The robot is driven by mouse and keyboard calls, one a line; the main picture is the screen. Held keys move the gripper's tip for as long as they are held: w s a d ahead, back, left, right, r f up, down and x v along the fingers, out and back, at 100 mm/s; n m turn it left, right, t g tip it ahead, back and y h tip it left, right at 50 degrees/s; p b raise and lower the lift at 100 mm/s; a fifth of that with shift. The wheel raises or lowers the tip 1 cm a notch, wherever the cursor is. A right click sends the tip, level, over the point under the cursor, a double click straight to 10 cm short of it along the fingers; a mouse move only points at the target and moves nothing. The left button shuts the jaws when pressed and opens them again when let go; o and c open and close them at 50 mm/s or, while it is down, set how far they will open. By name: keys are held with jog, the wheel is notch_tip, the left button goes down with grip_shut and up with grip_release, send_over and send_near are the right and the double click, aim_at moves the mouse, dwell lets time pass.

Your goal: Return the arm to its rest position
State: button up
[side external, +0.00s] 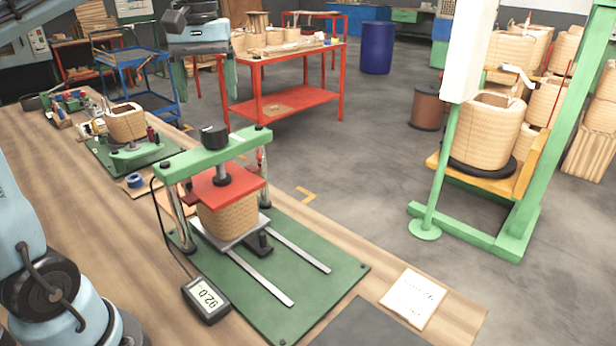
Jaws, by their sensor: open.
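My gripper (204,90) hangs at the top left of centre, above and behind the green press frame. Its two greenish fingers are wide apart, with nothing held between them. Its light blue body is above them; part of my arm is out of the picture. Below and in front, apart from the gripper, a tan wound coil (229,219) sits in the green press (212,153). A red plate (225,187) rests over the coil's top.
A second coil (126,123) stands on a green fixture farther back on the wooden bench. A paper note (413,298) and a dark mat (369,326) lie at the front right. A green stand (432,227) with a large coil (487,132) is at right. Open floor lies between.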

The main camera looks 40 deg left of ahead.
jog(key=n, duration=0.2)
jog(key=r+n, duration=0.1)
jog(key=n, duration=0.1)
jog(key=shift+w+r, duration=0.1)
jog(key=shift+w, duration=0.05)
jog(key=shift+f+n, duration=2)
jog(key=shift+n, duration=0.6)
